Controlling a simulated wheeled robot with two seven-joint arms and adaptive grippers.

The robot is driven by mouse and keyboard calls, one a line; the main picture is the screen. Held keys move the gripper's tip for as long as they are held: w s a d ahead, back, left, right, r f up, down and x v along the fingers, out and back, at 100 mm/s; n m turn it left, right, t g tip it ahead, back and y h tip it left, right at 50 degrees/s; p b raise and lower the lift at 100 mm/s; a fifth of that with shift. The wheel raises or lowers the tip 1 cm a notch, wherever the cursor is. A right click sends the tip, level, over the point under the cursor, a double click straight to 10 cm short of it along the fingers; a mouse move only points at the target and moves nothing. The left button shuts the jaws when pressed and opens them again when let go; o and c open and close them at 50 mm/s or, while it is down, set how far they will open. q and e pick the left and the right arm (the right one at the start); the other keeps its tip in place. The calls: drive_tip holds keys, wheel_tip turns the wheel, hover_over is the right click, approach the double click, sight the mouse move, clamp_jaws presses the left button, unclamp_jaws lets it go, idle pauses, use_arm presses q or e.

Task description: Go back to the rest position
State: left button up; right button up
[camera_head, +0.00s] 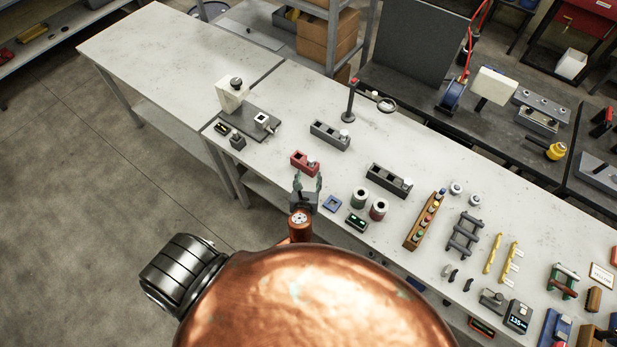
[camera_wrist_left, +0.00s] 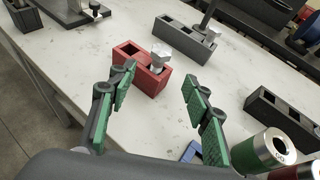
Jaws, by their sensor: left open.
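My left gripper (camera_head: 307,184) is open over the near edge of the workbench (camera_head: 290,85), with nothing between its green-padded fingers. Its two fingers also show in the left wrist view (camera_wrist_left: 158,108), spread wide apart. Just beyond them is a red block (camera_wrist_left: 140,78) with a square opening and a silver hex bolt (camera_wrist_left: 161,56) standing at its right end. In the head view the red block (camera_head: 304,163) lies just past the fingertips; I cannot tell the exact gap. My right gripper is not in view.
Grey blocks with openings (camera_head: 330,135) (camera_head: 389,181) stand farther back and right. A dark fixture plate (camera_head: 262,131) is at left. The left tabletop (camera_head: 160,50) is bare.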

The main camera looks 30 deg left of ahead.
use_arm(q)
drive_tip(key=shift+a, duration=0.1)
drive_tip(key=s+a+n+g, duration=0.3)
drive_tip(key=s+n, duration=0.4)
drive_tip(key=n, duration=0.2)
drive_tip(key=s+a+n+g, duration=0.2)
drive_tip(key=s+a+n, duration=0.2)
drive_tip(key=s+n, duration=0.3)
drive_tip(key=s+d+r+n+g+h, duration=0.1)
drive_tip(key=s+d+n+g+h, duration=0.15)
drive_tip(key=s+n, duration=0.45)
drive_tip(key=s+d+r+n+g+h, duration=0.1)
drive_tip(key=s+d+r+n+h, duration=0.15)
drive_tip(key=s+n, duration=0.45)
wheel_tip(320, 180, down, 41)
drive_tip(key=d+g+b, duration=0.1)
drive_tip(key=b, duration=0.9)
drive_tip(key=s+f+g+b, duration=0.1)
drive_tip(key=s+f+b, duration=0.3)
drive_tip(key=s+f, duration=0.6)
drive_tip(key=s+f+b, duration=0.4)
drive_tip(key=s+f, duration=0.6)
drive_tip(key=f, duration=0.5)
drive_tip(key=shift+d+f+g, duration=0.2)
drive_tip(key=shift+f+g, duration=0.15)
